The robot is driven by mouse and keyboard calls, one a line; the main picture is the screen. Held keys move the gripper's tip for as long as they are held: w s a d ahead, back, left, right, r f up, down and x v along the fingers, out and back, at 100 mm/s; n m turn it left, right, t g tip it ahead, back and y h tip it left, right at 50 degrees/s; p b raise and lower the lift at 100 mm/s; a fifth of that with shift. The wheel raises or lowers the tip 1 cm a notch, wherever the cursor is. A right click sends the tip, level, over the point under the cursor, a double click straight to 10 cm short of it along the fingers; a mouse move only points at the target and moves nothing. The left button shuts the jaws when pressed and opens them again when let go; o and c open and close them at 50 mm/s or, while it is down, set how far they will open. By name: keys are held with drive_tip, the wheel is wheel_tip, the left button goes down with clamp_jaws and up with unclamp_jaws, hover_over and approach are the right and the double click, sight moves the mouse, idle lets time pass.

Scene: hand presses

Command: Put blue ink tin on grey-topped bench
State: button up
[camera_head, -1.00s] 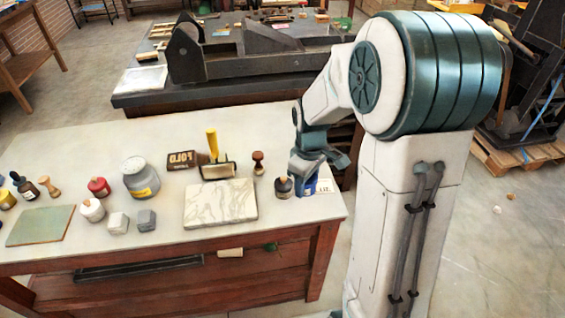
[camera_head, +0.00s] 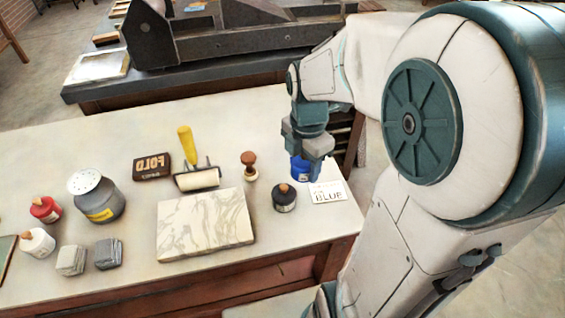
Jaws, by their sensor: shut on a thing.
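The blue ink tin (camera_head: 302,170) is at the right end of the pale-topped bench (camera_head: 235,128), just behind a white card marked BLUE (camera_head: 328,192). My gripper (camera_head: 307,158) points down and is shut on the tin, hiding its upper part. I cannot tell whether the tin rests on the bench or hangs slightly above it. A second bench (camera_head: 180,90) with a dark grey top stands behind, carrying a large dark press (camera_head: 225,45).
A stamp (camera_head: 249,165), a roller (camera_head: 197,179), a marbled slab (camera_head: 205,222) and a grey tin (camera_head: 97,197) stand farther left. A pale tray (camera_head: 99,66) lies on the rear bench's left end.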

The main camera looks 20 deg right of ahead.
hover_over(284, 171)
wheel_tip(284, 171, down, 6)
drive_tip(key=shift+w+d+f, duration=0.1)
drive_tip(key=shift+f, duration=2.05)
drive_tip(key=shift+f, duration=0.15)
drive_tip(key=o, duration=1.2)
drive_tip(key=shift+c, duration=0.2)
